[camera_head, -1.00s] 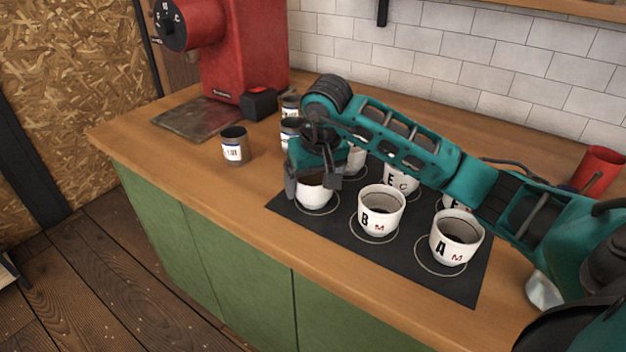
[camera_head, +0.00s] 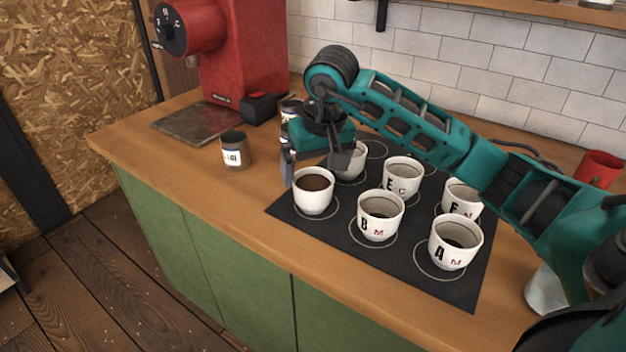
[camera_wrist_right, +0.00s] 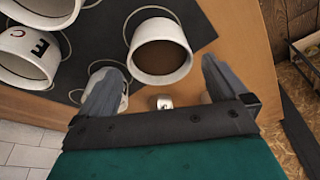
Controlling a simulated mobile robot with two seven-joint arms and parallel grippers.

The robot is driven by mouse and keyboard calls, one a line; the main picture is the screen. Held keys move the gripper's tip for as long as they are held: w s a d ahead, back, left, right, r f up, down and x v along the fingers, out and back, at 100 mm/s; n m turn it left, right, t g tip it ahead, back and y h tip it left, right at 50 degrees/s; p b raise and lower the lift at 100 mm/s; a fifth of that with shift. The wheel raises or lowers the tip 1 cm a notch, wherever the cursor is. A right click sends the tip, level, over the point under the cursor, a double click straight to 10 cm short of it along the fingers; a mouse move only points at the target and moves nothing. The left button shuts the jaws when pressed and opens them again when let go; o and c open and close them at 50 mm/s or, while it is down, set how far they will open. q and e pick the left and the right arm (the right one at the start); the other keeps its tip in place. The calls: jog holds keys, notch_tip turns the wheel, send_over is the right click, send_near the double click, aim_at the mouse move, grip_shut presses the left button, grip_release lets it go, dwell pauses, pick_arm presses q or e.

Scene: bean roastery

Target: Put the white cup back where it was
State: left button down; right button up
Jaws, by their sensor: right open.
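A white cup (camera_head: 313,197) with dark brown contents stands upright on the front left circle of the black mat (camera_head: 335,237); no letter shows on it. In the right wrist view the same cup (camera_wrist_right: 160,78) is ahead of the fingers. My right gripper (camera_head: 318,170) is open and empty, above and behind that cup, apart from it. Its fingers (camera_wrist_right: 155,85) are spread in the wrist view. More white cups stand on the mat: B (camera_head: 380,222), A (camera_head: 454,249), E (camera_head: 402,182) and F (camera_head: 461,205). Another cup (camera_head: 350,172) is partly hidden behind my gripper. My left gripper is not in view.
A dark labelled canister (camera_head: 236,153) stands left of the mat, with others (camera_head: 290,110) behind my gripper. A red grinder (camera_head: 240,60) stands at the back left above a metal plate (camera_head: 198,120). A red cup (camera_head: 599,169) is at the far right. The counter's front left is clear.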

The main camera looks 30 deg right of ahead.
jog(key=v, duration=0.6)
jog(key=shift+r, duration=0.3)
jog(key=shift+a, duration=0.1)
